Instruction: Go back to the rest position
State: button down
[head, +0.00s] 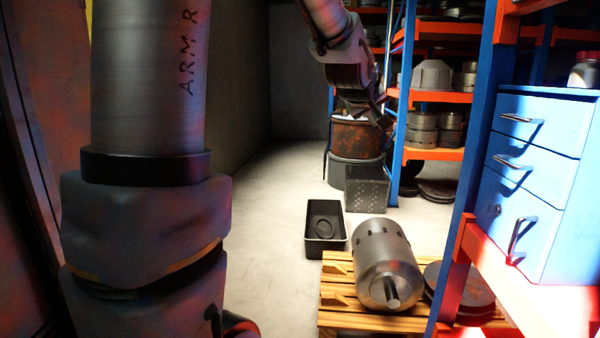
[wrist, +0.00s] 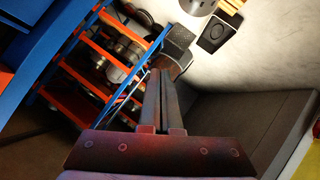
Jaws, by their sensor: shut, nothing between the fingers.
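My gripper (wrist: 164,74) is shut and empty in the wrist view, its two long fingers lying close together. In the head view my arm reaches in from the top and the gripper (head: 377,116) hangs in front of a rusty drum (head: 357,139) at the back. Whether it touches the drum I cannot tell. The fingertips are small and dark there. A steel rotor (head: 377,257) lies on a wooden pallet (head: 335,293), well nearer to the camera than the gripper.
A black bin (head: 312,246) holding a dark ring stands left of the rotor. A dark perforated box (head: 367,193) stands behind it. Shelving with blue posts (head: 403,95) rises close right of the gripper. A blue drawer cabinet (head: 537,165) is at right. The left floor is clear.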

jog(key=s+a+f+m+g+y, duration=0.1)
jog(key=s+a+f+g+y, duration=0.4)
jog(key=a+f, duration=0.85)
jog(key=s+a+f+m+g, duration=0.1)
jog(key=s+a+f+g, duration=0.1)
jog(key=s+a+f, duration=0.3)
jog(key=s+a+f+g, duration=0.2)
jog(key=s+a+f, duration=0.3)
jog(key=s, duration=0.5)
jog(key=shift+s+a+f+m+y, duration=0.3)
jog(key=shift+a+m+y, duration=0.1)
jog(key=shift+a, duration=0.15)
